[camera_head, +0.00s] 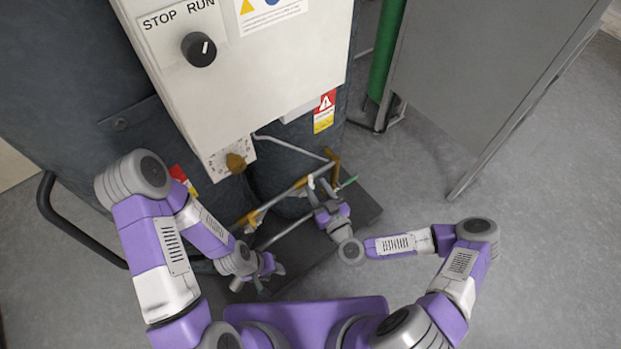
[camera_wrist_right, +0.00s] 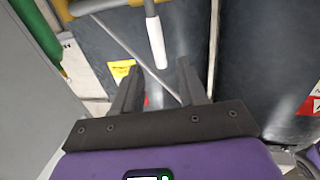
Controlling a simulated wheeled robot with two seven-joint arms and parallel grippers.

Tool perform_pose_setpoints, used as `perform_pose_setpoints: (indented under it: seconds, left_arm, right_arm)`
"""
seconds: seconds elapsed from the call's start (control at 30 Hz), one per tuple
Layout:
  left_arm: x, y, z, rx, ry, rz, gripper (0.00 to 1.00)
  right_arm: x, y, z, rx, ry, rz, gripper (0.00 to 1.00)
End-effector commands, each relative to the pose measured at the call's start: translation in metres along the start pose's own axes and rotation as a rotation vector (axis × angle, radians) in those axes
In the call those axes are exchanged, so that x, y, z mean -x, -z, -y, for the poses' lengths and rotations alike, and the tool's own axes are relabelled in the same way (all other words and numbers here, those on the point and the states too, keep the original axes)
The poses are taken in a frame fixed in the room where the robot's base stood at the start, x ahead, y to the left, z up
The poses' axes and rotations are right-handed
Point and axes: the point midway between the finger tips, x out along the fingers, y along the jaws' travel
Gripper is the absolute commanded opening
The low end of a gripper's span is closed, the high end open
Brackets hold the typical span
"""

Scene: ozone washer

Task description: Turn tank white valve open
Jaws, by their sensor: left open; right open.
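The white valve handle (camera_wrist_right: 155,42) shows in the right wrist view as a white rounded bar at the top centre. Its lower end lies in line with the gap between the fingers of my right gripper (camera_wrist_right: 157,80), apparently just beyond the tips. My right gripper (camera_head: 320,190) is open and close to the pipes at the tank in the head view, where it partly hides the fittings. I cannot tell whether it touches the handle. My left gripper (camera_head: 273,275) is open and empty, low in front of the pipes. The dark tank (camera_head: 285,150) stands behind the pipework.
Grey and yellow pipes (camera_head: 287,193) run across the front of the tank. A white control box (camera_head: 250,70) with a black STOP/RUN knob (camera_head: 199,49) overhangs from above. A grey cabinet panel (camera_head: 480,70) stands at the right. Open floor (camera_head: 550,200) lies to the right.

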Motion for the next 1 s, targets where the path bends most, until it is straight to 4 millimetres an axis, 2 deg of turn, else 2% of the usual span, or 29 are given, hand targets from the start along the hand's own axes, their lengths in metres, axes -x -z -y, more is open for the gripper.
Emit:
perform_pose_setpoints:
  seconds: [0.1, 0.3, 0.67, 0.93, 1.0]
  left_arm:
    - [-0.006, 0.000, 0.002, 0.000, 0.000, 0.000, 0.43]
    - [-0.010, 0.001, 0.004, 0.000, 0.000, 0.000, 0.43]
    - [-0.011, 0.001, 0.004, 0.000, 0.000, 0.000, 0.43]
    - [-0.011, 0.001, 0.004, 0.000, 0.000, 0.000, 0.43]
    - [-0.011, 0.001, 0.004, 0.000, 0.000, 0.000, 0.43]
  right_arm:
    - [-0.020, -0.002, 0.001, 0.000, 0.002, -0.001, 0.42]
    - [-0.043, -0.002, 0.001, 0.000, 0.003, 0.001, 0.42]
    - [-0.049, -0.001, 0.002, -0.001, 0.005, 0.004, 0.42]
    - [-0.049, -0.001, 0.002, -0.002, 0.006, 0.004, 0.01]
    - [-0.049, -0.001, 0.002, -0.002, 0.006, 0.004, 0.00]
